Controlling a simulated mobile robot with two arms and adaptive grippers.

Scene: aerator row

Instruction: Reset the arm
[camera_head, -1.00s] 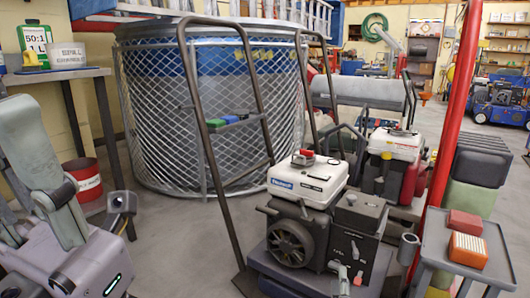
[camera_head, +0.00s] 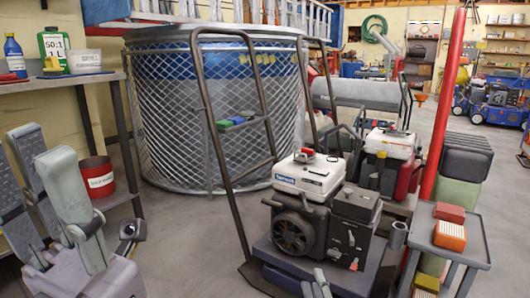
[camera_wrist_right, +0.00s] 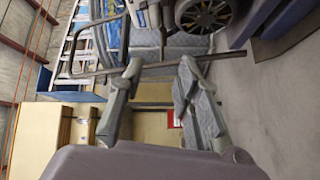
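My left gripper (camera_head: 44,146) stands large at the left edge of the head view, mauve with long grey-green fingers pointing up. Its fingers are apart and I see nothing between them. The tips of my right gripper (camera_head: 316,286) show at the bottom edge of the head view, in front of the engine unit (camera_head: 307,185); the rest of it is outside the picture. In the right wrist view my right gripper (camera_wrist_right: 160,66) has its two fingers well apart, with nothing between them.
A mesh-caged tank (camera_head: 215,110) stands behind a bent metal handle frame (camera_head: 225,165). A workbench (camera_head: 60,80) with bottles and a red bucket (camera_head: 97,177) are at left. A grey cart (camera_head: 465,245) with small boxes and a red post (camera_head: 445,110) are at right. Floor shows between.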

